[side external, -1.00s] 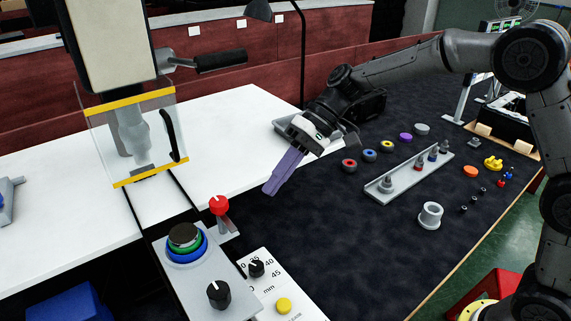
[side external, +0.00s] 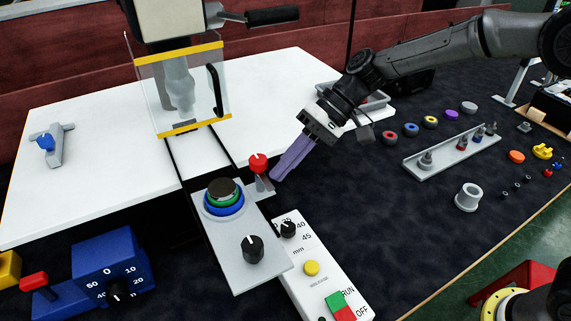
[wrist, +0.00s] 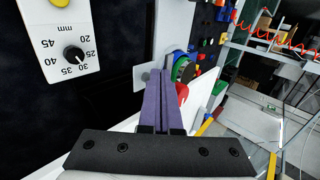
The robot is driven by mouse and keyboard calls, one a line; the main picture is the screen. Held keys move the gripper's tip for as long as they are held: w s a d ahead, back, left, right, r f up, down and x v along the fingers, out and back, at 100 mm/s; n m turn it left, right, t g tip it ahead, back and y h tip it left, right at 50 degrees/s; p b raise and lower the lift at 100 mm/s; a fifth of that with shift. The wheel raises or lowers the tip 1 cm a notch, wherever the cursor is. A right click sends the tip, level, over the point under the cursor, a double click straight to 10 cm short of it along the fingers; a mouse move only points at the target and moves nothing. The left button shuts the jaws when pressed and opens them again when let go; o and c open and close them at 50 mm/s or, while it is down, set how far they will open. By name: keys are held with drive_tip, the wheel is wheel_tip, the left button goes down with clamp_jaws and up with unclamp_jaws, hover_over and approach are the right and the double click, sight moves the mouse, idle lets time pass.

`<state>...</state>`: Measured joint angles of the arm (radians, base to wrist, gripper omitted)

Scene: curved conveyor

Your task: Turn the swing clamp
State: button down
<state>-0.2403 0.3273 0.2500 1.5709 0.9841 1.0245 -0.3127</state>
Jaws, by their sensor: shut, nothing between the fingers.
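The swing clamp, with a red knob (side external: 258,163) on a grey metal arm, stands at the back right corner of a grey plate (side external: 236,270). A stack of blue, green and dark round parts (side external: 223,195) sits on the plate left of the clamp. My gripper (side external: 279,177) has purple fingers, pressed together and empty, pointing down beside the clamp's right side. I cannot tell whether they touch it. In the wrist view the closed fingers (wrist: 158,78) partly hide the red knob (wrist: 182,92), and the round stack (wrist: 185,69) shows just beyond.
A black dial (side external: 253,249) stands on the plate's front. A white panel (side external: 325,282) with a dial and buttons lies right of it. A press with a clear guard (side external: 178,88) stands behind. A grey rail (side external: 450,150) with small parts lies right. Dark mat between is clear.

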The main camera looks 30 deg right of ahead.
sight(262, 182)
drive_tip(key=shift+s+a+m+t, duration=0.2)
drive_tip(key=shift+m+t, duration=0.3)
drive_tip(key=shift+m, duration=0.1)
drive_tip(key=shift+s+a+m+t, duration=0.15)
drive_tip(key=shift+s+m+t, duration=0.05)
drive_tip(key=shift+m+t, duration=0.35)
drive_tip(key=m+t, duration=0.1)
drive_tip(key=a+m+t+h, duration=0.1)
drive_tip(key=m, duration=0.1)
drive_tip(key=s+a+m+t+h, duration=0.1)
drive_tip(key=m+t, duration=0.1)
drive_tip(key=shift+s+m, duration=0.1)
drive_tip(key=shift+m, duration=0.15)
drive_tip(key=shift+a, duration=1.2)
drive_tip(key=shift+w+a, duration=0.4)
drive_tip(key=shift+a, duration=0.1)
drive_tip(key=shift+w+a, duration=0.2)
drive_tip(key=shift+a, duration=0.1)
